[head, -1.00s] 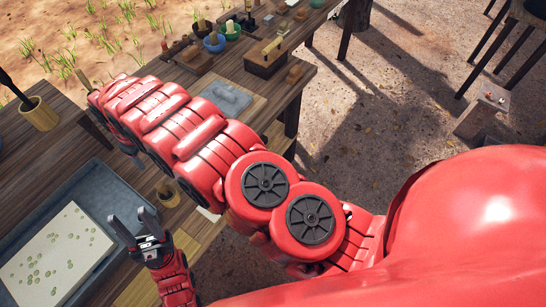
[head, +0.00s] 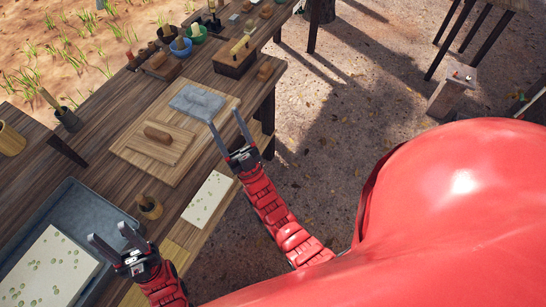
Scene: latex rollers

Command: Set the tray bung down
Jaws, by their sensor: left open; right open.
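I cannot single out the tray bung for certain. The grey tray (head: 108,213) lies at the lower left of the table, with a white green-spotted slab (head: 45,268) in it. A small wooden cup (head: 150,211) with a peg-like piece in it stands just right of the tray. My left gripper (head: 108,232) is open and empty, its fingers over the tray's right part, left of the cup. My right gripper (head: 226,117) is open and empty beside the table's right edge, near the wooden board.
A wooden board (head: 207,133) carries a wooden block (head: 158,145) and a grey slab (head: 197,101). A white spotted sheet (head: 207,198) lies at the front edge. Bowls, blocks and a long wooden box (head: 236,64) stand farther back. A dark pot (head: 69,121) stands at left.

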